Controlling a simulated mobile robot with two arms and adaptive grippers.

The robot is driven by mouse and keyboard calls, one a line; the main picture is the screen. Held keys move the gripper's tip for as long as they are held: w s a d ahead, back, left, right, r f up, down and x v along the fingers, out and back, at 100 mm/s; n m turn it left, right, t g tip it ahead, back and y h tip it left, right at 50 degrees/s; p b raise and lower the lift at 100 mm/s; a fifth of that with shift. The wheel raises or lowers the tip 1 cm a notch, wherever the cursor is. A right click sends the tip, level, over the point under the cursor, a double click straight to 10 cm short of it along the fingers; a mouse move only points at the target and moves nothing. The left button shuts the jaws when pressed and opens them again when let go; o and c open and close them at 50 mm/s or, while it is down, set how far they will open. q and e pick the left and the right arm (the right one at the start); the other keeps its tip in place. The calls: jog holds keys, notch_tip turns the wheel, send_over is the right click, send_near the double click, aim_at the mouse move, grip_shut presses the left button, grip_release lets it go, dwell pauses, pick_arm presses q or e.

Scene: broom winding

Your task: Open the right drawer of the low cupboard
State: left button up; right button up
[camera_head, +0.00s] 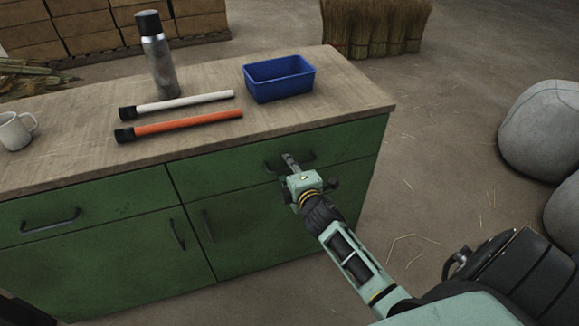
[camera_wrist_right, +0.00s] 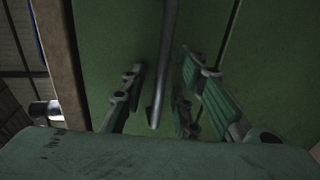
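The low cupboard (camera_head: 110,258) is green with a wooden top. Its right drawer (camera_head: 215,172) looks shut, its front in line with the cupboard face. The drawer's dark bar handle (camera_head: 308,157) is partly hidden behind my right gripper (camera_head: 291,163). In the right wrist view the handle (camera_wrist_right: 165,70) runs between the fingers of my right gripper (camera_wrist_right: 165,92), with a gap on both sides. The fingers are open and do not appear to touch the bar. My left gripper is not in view.
On the top stand a blue bin (camera_head: 280,83), a flask (camera_head: 158,60), a white mug (camera_head: 16,131), a white stick (camera_head: 185,103) and an orange stick (camera_head: 190,122). Below the drawers are doors with handles (camera_head: 207,226). Grey sacks (camera_head: 545,130) lie right; the floor between is mostly clear.

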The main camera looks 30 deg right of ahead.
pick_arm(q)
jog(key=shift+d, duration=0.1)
pick_arm(e)
grip_shut()
jog(key=shift+s+f, duration=0.1)
jog(key=shift+s, duration=0.05)
dwell(0.4)
